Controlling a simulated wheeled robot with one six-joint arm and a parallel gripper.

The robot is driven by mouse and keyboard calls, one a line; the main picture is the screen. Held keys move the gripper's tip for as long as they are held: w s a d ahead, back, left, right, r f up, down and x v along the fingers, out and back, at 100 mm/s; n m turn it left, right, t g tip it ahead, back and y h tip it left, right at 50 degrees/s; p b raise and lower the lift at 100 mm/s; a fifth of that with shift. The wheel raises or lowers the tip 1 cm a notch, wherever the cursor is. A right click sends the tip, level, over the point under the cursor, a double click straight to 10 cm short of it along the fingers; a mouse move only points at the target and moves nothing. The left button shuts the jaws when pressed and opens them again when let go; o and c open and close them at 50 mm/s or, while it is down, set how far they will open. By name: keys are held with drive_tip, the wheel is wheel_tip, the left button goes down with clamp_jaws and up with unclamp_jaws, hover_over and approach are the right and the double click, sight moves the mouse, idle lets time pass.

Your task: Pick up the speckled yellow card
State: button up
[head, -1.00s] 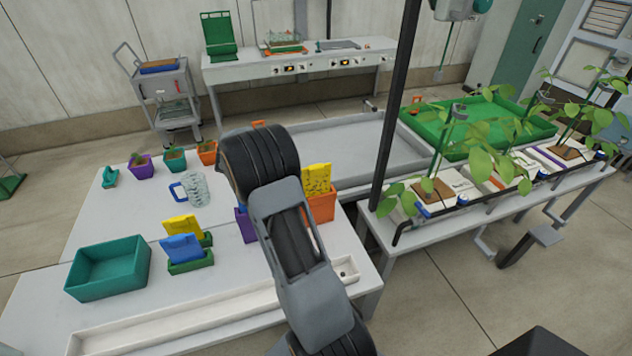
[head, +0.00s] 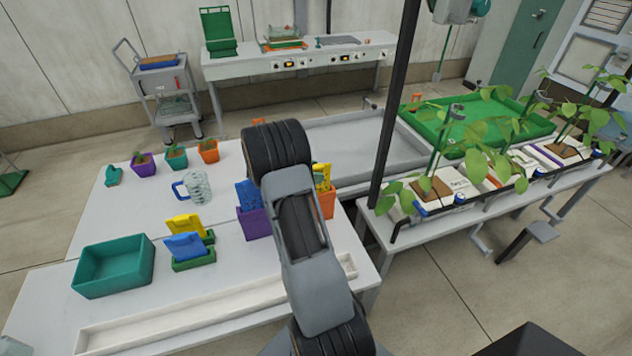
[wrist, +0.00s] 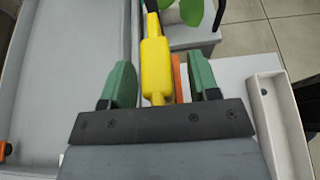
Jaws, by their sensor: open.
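The speckled yellow card (head: 325,176) stands in an orange pot (head: 327,204) on the white table in the head view. My arm hides part of both. In the wrist view, my gripper (wrist: 160,82) is open, with its two green fingers apart. My fingers are hidden behind the arm in the head view.
A purple pot (head: 256,223) with a blue card (head: 248,195) stands left of the arm. Yellow and blue cards in green holders, a teal bin (head: 114,266) and a clear mug (head: 198,188) are further left. A black post (head: 394,110) rises right of the orange pot.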

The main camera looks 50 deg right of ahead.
drive_tip(key=shift+a, duration=0.1)
drive_tip(key=shift+c, duration=0.4)
clamp_jaws()
drive_tip(key=shift+r, duration=0.1)
